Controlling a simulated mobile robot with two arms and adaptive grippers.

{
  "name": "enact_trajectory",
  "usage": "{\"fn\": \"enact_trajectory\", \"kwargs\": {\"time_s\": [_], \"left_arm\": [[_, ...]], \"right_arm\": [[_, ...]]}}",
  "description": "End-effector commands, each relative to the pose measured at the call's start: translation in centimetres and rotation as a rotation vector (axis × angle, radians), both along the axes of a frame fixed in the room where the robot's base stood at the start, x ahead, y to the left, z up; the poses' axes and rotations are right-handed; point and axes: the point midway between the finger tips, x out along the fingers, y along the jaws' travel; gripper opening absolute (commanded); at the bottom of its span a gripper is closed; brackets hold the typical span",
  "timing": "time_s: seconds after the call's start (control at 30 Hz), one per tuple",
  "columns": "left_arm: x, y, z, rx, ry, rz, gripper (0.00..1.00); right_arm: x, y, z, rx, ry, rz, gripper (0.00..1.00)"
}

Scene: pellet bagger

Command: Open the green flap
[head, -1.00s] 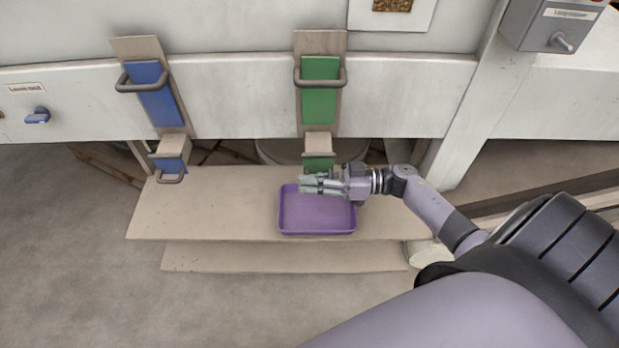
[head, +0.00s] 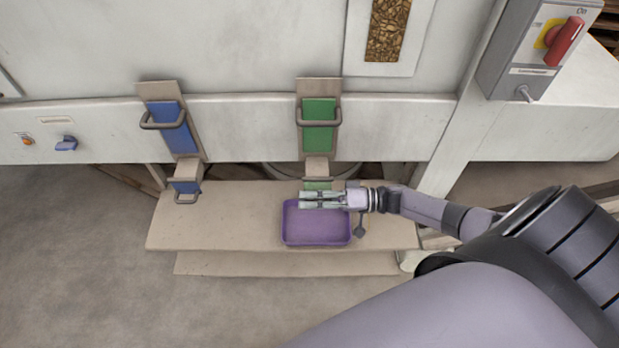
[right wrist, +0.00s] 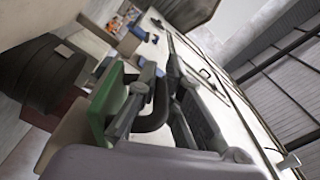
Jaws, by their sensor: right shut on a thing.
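The green flap (head: 317,185) is at the lower end of the short chute below the upright green plate. My right gripper (head: 311,200) reaches in from the right, just in front of the flap and above the purple tray. In the right wrist view, the green flap (right wrist: 105,98) is beside the fingers. A dark curved handle (right wrist: 154,118) of the flap passes between the fingers of my right gripper (right wrist: 165,90), which is shut on it. The fingers hide much of the handle in the head view. My left gripper is not in view.
The purple tray (head: 316,225) sits on the pale step (head: 220,220) under the gripper. The upright green plate (head: 319,140) has its own handle. To the left are a blue plate (head: 178,136) and a lower blue flap (head: 184,187). A grey switch box (head: 520,60) stands upper right.

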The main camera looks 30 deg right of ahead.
Motion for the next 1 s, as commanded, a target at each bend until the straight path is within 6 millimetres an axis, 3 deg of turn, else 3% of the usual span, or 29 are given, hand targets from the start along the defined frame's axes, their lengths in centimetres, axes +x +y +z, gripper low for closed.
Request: {"fn": "enact_trajectory", "kwargs": {"time_s": [0.1,0.5,1.0], "left_arm": [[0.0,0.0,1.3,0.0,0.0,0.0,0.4],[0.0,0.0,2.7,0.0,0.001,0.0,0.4],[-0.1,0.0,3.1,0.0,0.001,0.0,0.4]], "right_arm": [[0.0,-0.1,1.1,0.055,0.093,0.001,0.0],[0.5,-0.4,2.7,0.207,0.338,-0.001,0.0],[0.7,-0.5,3.2,0.267,0.434,-0.001,0.0]]}}
